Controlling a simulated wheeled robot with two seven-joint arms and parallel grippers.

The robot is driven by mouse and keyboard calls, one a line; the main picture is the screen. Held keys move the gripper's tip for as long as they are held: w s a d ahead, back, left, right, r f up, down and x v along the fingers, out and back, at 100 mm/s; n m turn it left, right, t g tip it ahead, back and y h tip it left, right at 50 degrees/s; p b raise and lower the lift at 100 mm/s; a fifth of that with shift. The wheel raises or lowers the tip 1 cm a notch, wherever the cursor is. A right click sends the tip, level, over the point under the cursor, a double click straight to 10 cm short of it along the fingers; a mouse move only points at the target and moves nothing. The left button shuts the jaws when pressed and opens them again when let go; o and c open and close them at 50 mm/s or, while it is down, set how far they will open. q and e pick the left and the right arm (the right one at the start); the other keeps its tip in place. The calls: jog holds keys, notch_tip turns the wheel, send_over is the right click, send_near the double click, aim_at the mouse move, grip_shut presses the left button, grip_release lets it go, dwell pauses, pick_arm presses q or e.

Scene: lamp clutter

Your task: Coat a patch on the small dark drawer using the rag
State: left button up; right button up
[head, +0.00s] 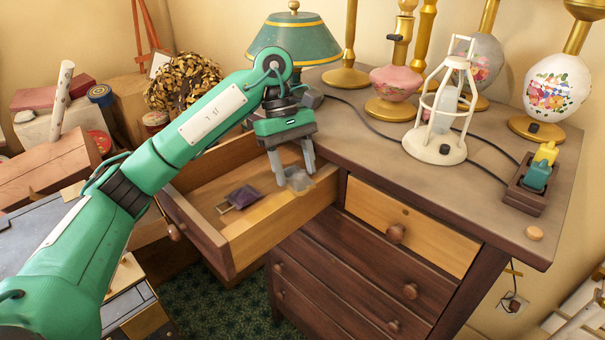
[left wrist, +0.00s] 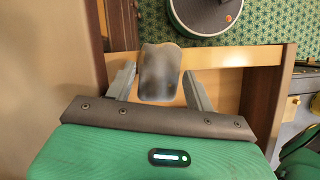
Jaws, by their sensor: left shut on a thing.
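My left gripper (head: 292,180) is shut on the rag (head: 299,180), a small grey cloth, and holds it at the open drawer's side wall. In the left wrist view the rag (left wrist: 160,75) sits between the two fingers, over a light wood edge. I cannot tell whether it touches the wood. The open small drawer (head: 270,228) has light wood sides and a dark brown front with a knob, and is pulled out to the left. Its dark front (left wrist: 262,100) shows at the right of the left wrist view. No coated patch can be made out. My right gripper is out of view.
A purple flat object (head: 241,197) lies in the open drawer. A light-fronted drawer (head: 408,228) is beside it in the dresser. A green lamp (head: 294,40), a white caged lamp (head: 437,120) and cables crowd the top (head: 350,140). Boxes (head: 45,165) stand left.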

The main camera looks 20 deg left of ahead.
pick_arm(q)
jog(key=shift+w+a, duration=0.1)
jog(key=shift+a, duration=0.15)
jog(key=shift+r+p, duration=1.85)
jog(key=shift+r, duration=1.15)
jog(key=shift+r, duration=0.1)
jog(key=shift+r+p, duration=0.95)
jog(key=shift+r, duration=0.5)
